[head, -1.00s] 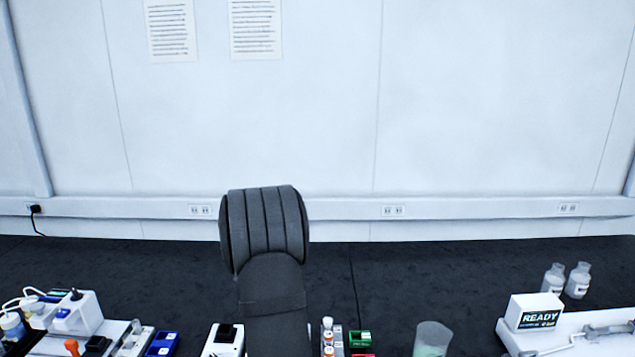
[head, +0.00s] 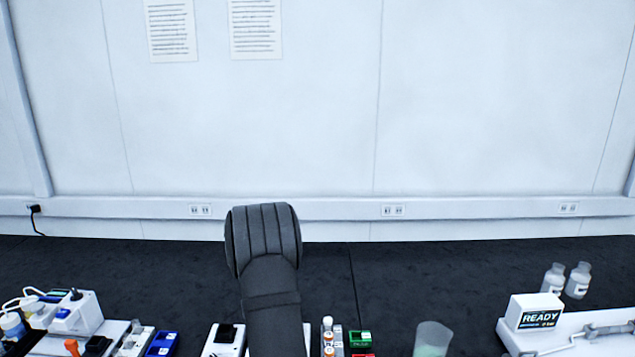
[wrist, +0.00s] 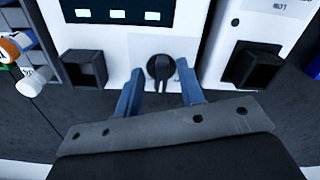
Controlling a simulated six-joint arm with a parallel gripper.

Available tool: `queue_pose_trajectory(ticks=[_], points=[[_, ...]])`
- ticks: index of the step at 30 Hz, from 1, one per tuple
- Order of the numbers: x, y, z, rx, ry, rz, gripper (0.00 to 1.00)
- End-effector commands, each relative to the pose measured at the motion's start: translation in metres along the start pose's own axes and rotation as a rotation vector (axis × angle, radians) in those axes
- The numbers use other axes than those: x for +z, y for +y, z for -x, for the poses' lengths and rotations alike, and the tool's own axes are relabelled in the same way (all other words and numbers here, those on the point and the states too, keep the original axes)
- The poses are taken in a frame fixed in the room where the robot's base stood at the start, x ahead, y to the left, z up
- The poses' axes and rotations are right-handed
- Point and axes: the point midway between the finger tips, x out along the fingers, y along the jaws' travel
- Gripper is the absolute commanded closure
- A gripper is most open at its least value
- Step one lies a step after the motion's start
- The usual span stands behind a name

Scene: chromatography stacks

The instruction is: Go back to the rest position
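My gripper (wrist: 160,92) shows in the wrist view with its two blue fingers spread apart and nothing between their tips. A black rotary knob (wrist: 160,68) on a white instrument (wrist: 115,42) appears just past the fingertips, between them. I cannot tell how far the fingertips are from the instrument. In the head view only my dark arm link rises over the bench; my gripper is out of that frame. No rest position is marked in these frames.
In the wrist view, black holders (wrist: 84,68) and (wrist: 252,66) flank the knob, with capped vials (wrist: 12,45) at left. In the head view, a READY box (head: 535,312), two bottles (head: 578,280) and a beaker (head: 432,338) stand right. The rear bench (head: 420,270) is clear.

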Motion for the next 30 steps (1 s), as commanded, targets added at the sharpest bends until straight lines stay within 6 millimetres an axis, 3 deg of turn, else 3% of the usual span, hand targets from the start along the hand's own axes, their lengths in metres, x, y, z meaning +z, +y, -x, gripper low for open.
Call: queue_pose_trajectory(ticks=[20,24,30], points=[[-0.001,0.003,0.001,0.001,0.002,0.536,0.65],[-0.002,0.004,0.022,0.002,0.006,0.547,0.65],[-0.002,0.004,0.038,0.001,0.003,0.545,0.65]])
